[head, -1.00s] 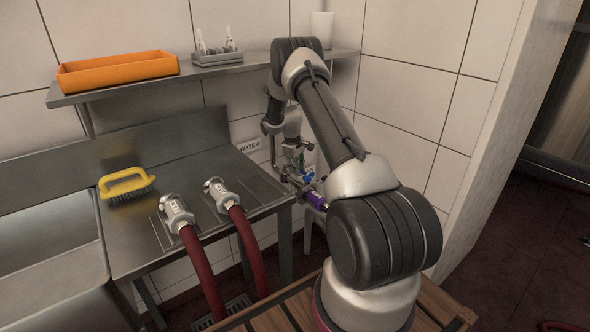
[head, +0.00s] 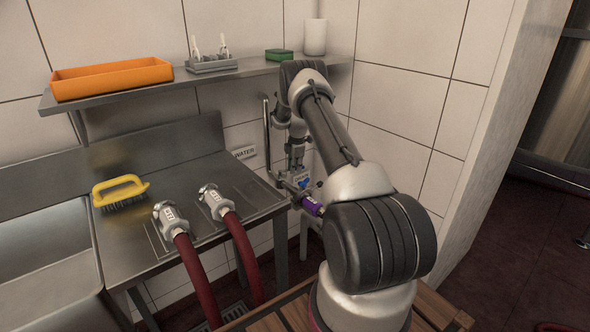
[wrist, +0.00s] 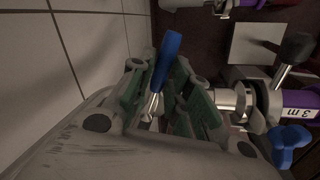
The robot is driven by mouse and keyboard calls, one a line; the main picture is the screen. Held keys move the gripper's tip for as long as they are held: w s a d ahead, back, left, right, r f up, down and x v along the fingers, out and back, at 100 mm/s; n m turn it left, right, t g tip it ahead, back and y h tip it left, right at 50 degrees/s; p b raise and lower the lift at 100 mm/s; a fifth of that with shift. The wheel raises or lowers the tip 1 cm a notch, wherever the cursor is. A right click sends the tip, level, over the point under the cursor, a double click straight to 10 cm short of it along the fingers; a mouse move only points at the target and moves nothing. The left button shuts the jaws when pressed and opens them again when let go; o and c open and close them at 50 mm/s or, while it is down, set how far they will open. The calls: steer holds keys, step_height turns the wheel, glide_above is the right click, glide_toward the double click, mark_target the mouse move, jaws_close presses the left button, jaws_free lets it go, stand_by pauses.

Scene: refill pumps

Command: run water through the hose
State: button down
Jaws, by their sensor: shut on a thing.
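A steel water pipe (head: 267,140) with a WATER label (head: 244,153) beside it runs down the wall behind the bench's right end. My gripper (wrist: 172,92) is shut on a blue lever handle (wrist: 168,60) on a metal stem, between its green pads. In the head view my gripper (head: 297,163) points down over the fittings, and blue parts (head: 304,183) show just below it. A purple-banded coupling (head: 312,205) sits beneath; in the wrist view its purple band (wrist: 302,104) reads "3 m", near a second blue handle (wrist: 290,142). The lower fittings are partly hidden by my arm.
Two red hoses with metal couplings (head: 170,217) (head: 214,201) lie on the steel bench (head: 145,240). A yellow brush (head: 120,191) lies left of them, beside a sink (head: 45,265). The shelf above holds an orange tray (head: 110,79), a grey caddy, a green sponge (head: 279,55) and a white roll.

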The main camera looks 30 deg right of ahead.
steer(key=shift+w+d+n+y, duration=0.1)
steer(key=shift+w+n+y, duration=0.1)
steer(key=shift+w+n, duration=0.6)
steer(key=shift+w+d+n+y, duration=0.1)
steer(key=shift+w+n+y, duration=0.2)
steer(key=shift+n, duration=0.9)
steer(key=shift+w, duration=0.1)
steer(key=c, duration=1.3)
jaws_free()
steer(key=shift+c, duration=0.2)
steer(key=shift+r, duration=0.1)
steer(key=r, duration=0.2)
steer(key=s+r, duration=0.1)
steer(key=r, duration=0.4)
steer(key=shift+s+r, duration=0.1)
steer(key=shift+s, duration=0.15)
